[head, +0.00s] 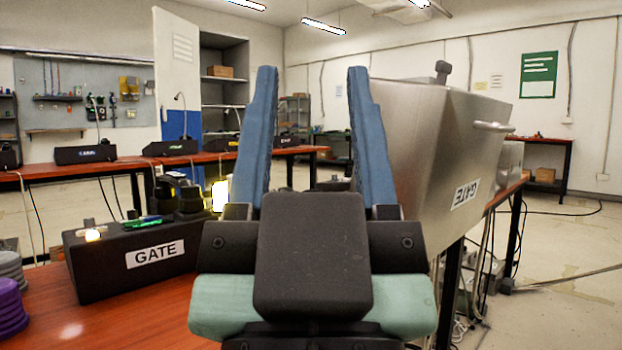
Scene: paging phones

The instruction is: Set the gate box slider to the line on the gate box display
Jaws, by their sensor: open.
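My gripper (312,72) is in the middle of the view with its two blue fingers pointing up, wide apart, with nothing between them. To its right stands a large silver metal box (435,150) with a GATE label (465,194) that appears turned over. A dark knob (442,72) sticks up from its top edge; I cannot tell whether it is the slider. No display or line shows on this box. My right finger overlaps its left side in the view.
A black phone base (135,262) labelled GATE stands on the red-brown table (130,325) at left, with a glowing lamp (92,235). Purple and grey stacked discs (8,305) are at the left edge. A handle (493,127) juts from the silver box. Open floor lies at right.

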